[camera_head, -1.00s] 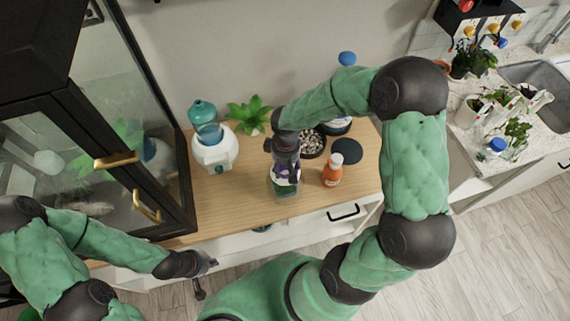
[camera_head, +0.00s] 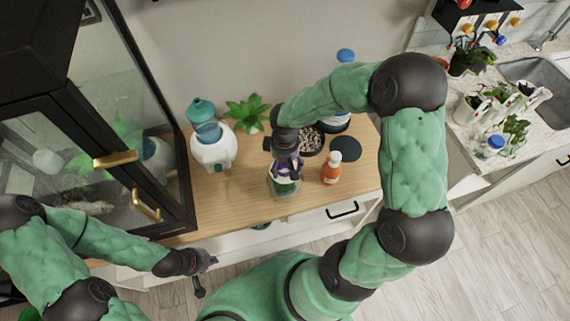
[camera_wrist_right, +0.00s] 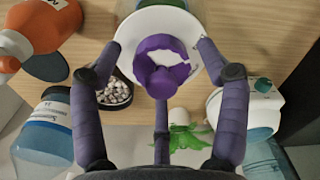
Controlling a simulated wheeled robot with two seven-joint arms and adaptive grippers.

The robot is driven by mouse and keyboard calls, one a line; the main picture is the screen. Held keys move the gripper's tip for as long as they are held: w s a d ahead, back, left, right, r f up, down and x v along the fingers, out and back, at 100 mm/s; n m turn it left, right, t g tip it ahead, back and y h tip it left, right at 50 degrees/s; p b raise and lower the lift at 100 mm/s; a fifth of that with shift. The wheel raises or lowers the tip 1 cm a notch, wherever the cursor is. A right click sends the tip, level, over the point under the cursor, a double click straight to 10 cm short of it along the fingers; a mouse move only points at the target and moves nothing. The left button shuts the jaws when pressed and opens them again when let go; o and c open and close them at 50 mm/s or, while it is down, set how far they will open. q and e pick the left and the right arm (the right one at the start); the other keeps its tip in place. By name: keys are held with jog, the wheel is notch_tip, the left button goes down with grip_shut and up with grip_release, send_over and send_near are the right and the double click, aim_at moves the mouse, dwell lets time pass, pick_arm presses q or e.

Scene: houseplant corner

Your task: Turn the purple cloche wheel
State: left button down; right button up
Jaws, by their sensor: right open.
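The cloche (camera_head: 285,187) is a clear cover with green inside, standing near the front of the wooden top in the head view. In the right wrist view its purple wheel (camera_wrist_right: 160,67) sits on a round white lid (camera_wrist_right: 125,68). My right gripper (camera_head: 287,169) is directly above it and hides most of the lid in the head view. In the wrist view its purple fingers (camera_wrist_right: 160,50) are spread around the wheel, with visible gaps beside it. My left gripper (camera_head: 207,261) hangs low in front of the cabinet, away from the cloche; its jaw state is unclear.
An orange bottle (camera_head: 331,169) stands close right of the cloche. A dark disc (camera_head: 346,148) and a bowl of pebbles (camera_head: 312,141) lie behind. A white device with a teal tank (camera_head: 213,150) and a leafy plant (camera_head: 247,114) are left and back. A glass cabinet (camera_head: 120,120) stands left.

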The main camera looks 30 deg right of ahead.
notch_tip(320, 180, up, 12)
jog(key=shift+f, duration=0.2)
dwell(0.7)
